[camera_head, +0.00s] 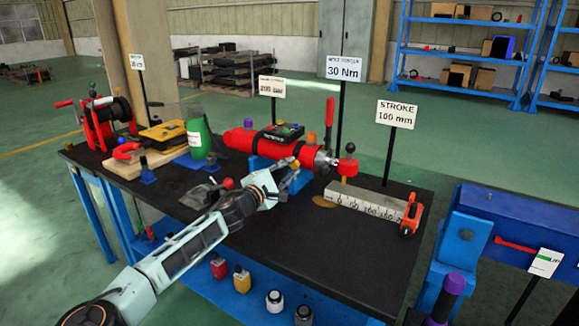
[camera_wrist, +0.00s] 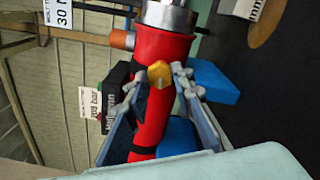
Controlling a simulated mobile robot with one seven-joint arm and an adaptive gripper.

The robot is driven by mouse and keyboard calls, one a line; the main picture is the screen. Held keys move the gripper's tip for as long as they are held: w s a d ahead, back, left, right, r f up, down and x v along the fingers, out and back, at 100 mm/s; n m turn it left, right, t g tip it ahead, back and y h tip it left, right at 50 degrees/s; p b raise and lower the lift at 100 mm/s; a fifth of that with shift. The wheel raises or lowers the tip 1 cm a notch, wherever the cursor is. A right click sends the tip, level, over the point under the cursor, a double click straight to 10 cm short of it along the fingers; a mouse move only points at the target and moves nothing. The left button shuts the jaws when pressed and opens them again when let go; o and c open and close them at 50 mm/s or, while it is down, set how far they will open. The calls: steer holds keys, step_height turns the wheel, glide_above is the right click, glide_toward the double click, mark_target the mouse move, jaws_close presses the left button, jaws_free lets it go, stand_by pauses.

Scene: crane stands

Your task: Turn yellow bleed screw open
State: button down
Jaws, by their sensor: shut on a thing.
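The yellow bleed screw (camera_wrist: 159,74) sits on the side of the red cylinder (camera_wrist: 158,115) in the wrist view. My gripper (camera_wrist: 160,82) has one fingertip on each side of the screw and is shut on it. The small screw (camera_head: 295,164) is partly hidden by the fingers there. I cannot tell how far the screw is turned.
Blue supports (camera_wrist: 213,80) hold the cylinder. A grey lever part (camera_head: 207,190) lies left of my gripper. A grey ruler block (camera_head: 365,200) and sign posts stand to the right. A green bottle (camera_head: 198,138) stands to the left. The bench front (camera_head: 300,240) is clear.

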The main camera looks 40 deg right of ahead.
steer(key=shift+n, duration=0.6)
steer(key=c, duration=1.7)
jaws_free()
steer(key=shift+o, duration=0.2)
steer(key=shift+a, duration=0.1)
steer(key=v, duration=1.2)
